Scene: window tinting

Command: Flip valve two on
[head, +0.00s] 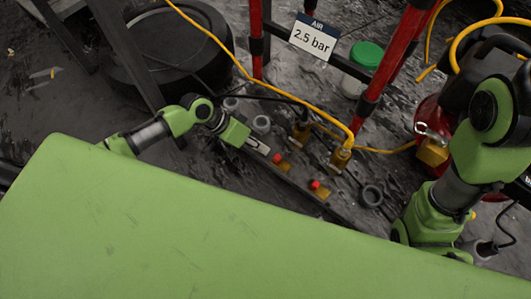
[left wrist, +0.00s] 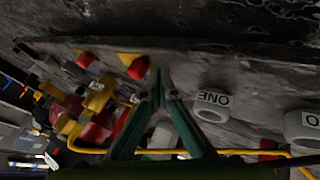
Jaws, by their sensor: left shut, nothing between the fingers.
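My left gripper (head: 256,144) is shut and empty, its tip close to the nearer-left red knob (head: 277,158) on a low dark rail. A second red knob (head: 315,185) sits further right on the rail. Each knob has a yellow-orange part beside it. In the left wrist view the shut fingertips (left wrist: 158,72) are just beside one red knob (left wrist: 138,68); contact cannot be told. The other red knob (left wrist: 85,60) is further left. A grey round piece marked ONE (left wrist: 212,105) is right of the fingers. No label reading two is legible.
A yellow hose (head: 250,80) runs to brass fittings (head: 340,158) behind the rail. Red posts (head: 385,65) carry a 2.5 bar sign (head: 314,38). A black tyre (head: 180,50) lies at the back left. A green-lidded jar (head: 366,56) stands behind.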

